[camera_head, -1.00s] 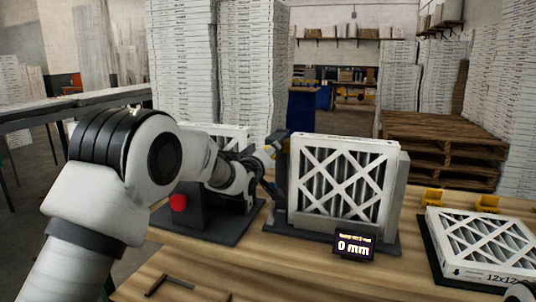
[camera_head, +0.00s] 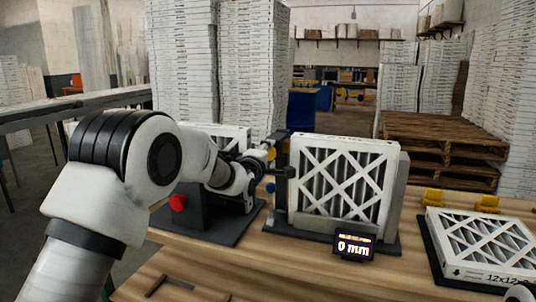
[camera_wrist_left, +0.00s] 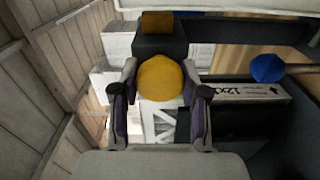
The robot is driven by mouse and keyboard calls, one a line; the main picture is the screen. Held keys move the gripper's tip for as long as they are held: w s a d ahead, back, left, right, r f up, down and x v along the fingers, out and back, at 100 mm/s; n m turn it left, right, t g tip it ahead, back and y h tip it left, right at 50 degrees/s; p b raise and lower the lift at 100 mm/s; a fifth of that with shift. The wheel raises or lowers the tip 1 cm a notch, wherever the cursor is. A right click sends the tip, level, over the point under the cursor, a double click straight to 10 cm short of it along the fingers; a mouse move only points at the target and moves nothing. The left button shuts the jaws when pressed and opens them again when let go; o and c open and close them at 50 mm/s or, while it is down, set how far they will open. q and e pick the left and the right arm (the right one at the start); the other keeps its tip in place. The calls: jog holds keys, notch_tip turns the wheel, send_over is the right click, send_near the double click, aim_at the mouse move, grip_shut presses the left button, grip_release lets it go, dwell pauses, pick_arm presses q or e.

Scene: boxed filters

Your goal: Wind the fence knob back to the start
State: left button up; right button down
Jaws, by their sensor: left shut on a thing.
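A round yellow knob (camera_wrist_left: 160,78) sits between the two fingers of my left gripper (camera_wrist_left: 160,92) in the left wrist view. My left gripper is shut on it. In the head view the left gripper (camera_head: 265,165) is at the left side of the fence station, and the yellow knob (camera_head: 271,153) shows only in part. A blue knob (camera_wrist_left: 267,68) stands apart to the right in the wrist view; it also shows low beside the gripper in the head view (camera_head: 270,187). The small display (camera_head: 354,247) reads 0 mm.
A white-framed filter (camera_head: 343,180) stands upright in the station. A boxed filter (camera_head: 485,243) lies on a dark mat at right, near yellow blocks (camera_head: 432,197). A red button (camera_head: 178,202) is on the dark unit at left. The front bench is mostly clear.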

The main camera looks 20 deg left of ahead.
pick_arm(q)
jog(key=shift+f+n, duration=0.3)
jog(key=shift+n, duration=0.1)
dwell(0.3)
jog(key=o, duration=1.2)
jog(key=shift+c, duration=0.2)
jog(key=shift+r, duration=0.15)
jog(key=shift+s, duration=0.1)
jog(key=s, duration=1.1)
jog(key=shift+s+a, duration=0.25)
jog(key=shift+s, duration=0.15)
